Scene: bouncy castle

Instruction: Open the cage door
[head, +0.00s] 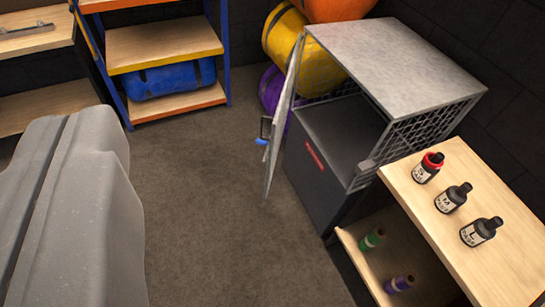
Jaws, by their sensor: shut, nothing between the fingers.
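The cage (395,55) stands at the right, with a grey metal top and mesh sides. Its door (284,115) is a thin grey panel at the cage's left edge, seen nearly edge-on. The door stands swung out from the cage, so the front opening and dark interior (345,125) show. A dark latch with a blue part (262,141) sits on the door's outer side. My gripper is not clearly in view, and nothing touches the door.
A large grey moulded form (80,215) fills the lower left. A wooden shelf (480,240) with several bottles stands right of the cage. Yellow (305,55) and purple rolls lie behind the door. Another shelf unit (160,45) holds a blue roll. Carpet (205,190) is clear between.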

